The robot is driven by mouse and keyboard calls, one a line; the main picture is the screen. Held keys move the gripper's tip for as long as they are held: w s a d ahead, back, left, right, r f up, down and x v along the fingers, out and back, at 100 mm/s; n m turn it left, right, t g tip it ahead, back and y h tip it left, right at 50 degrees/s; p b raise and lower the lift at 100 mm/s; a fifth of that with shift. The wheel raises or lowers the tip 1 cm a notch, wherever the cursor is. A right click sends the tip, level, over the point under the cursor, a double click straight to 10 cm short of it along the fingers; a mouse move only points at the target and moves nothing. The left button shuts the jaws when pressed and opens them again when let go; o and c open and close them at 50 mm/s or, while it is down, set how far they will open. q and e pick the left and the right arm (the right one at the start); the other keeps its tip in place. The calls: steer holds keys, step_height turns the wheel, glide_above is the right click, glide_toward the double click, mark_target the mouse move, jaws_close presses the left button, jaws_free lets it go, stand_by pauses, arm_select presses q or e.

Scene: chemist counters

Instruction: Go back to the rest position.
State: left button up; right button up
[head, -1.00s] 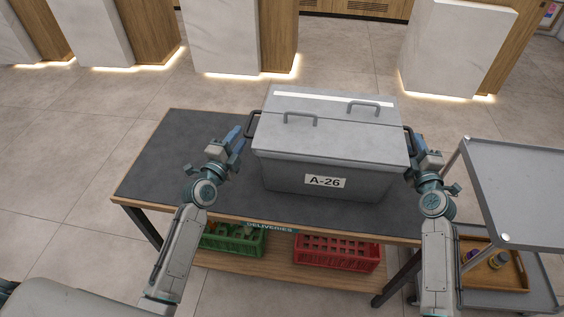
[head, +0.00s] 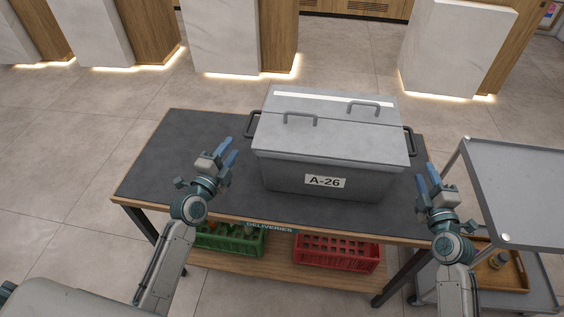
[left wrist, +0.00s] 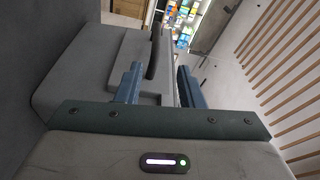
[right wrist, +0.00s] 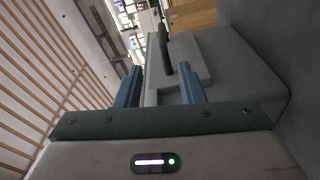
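A grey lidded box (head: 330,150) labelled A-26 stands on the dark table top (head: 170,160). It has a side handle at each end and two handles on its lid. My left gripper (head: 229,150) is open and empty, left of the box and apart from its left handle (head: 251,124). My right gripper (head: 427,178) is open and empty, right of the box and nearer than its right handle (head: 411,141). In the left wrist view the box (left wrist: 75,75) and its handle show beyond the spread fingers. The right wrist view shows the box (right wrist: 240,75) likewise.
A green crate (head: 230,240) and a red crate (head: 336,253) sit on the shelf below. A grey cart (head: 520,185) stands close on the right, with a wooden tray (head: 515,275) on its lower shelf. The table's left part is bare.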

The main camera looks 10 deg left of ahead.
steer(key=shift+s+d, duration=0.15)
steer(key=shift+s, duration=0.55)
arm_select(q)
steer(key=v, duration=0.8)
arm_select(e)
steer(key=shift+f, duration=0.25)
arm_select(q)
steer(key=shift+f+b, duration=0.1)
steer(key=shift+b, duration=0.3)
arm_select(e)
steer(key=s+d, duration=0.1)
steer(key=s, duration=0.7)
steer(key=shift+d, duration=0.3)
steer(key=shift+w+f, duration=0.1)
